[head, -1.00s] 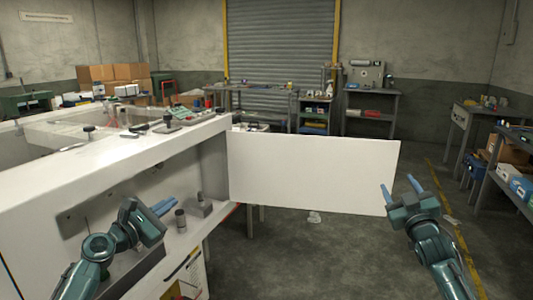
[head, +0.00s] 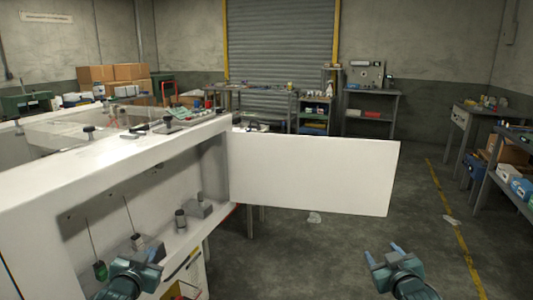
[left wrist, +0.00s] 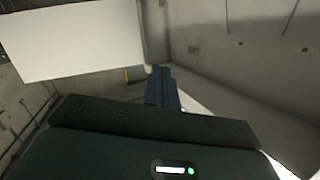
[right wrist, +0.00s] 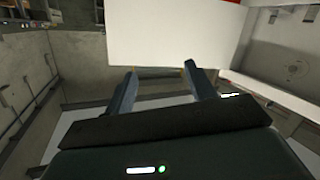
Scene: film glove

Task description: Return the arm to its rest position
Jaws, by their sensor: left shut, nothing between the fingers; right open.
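My left gripper (head: 152,258) is low at the left in the head view, in front of the white cabinet's open compartment. Its blue fingers are together with nothing between them, as the left wrist view (left wrist: 162,85) also shows. My right gripper (head: 382,250) is low at the right in the head view, over the floor. Its two fingers stand apart and empty, also in the right wrist view (right wrist: 160,78). Both grippers are clear of the open white door panel (head: 312,172), which lies beyond them.
The white cabinet (head: 110,165) fills the left side. The grey floor (head: 320,255) between the grippers is clear. A shelf (head: 515,190) stands at the far right.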

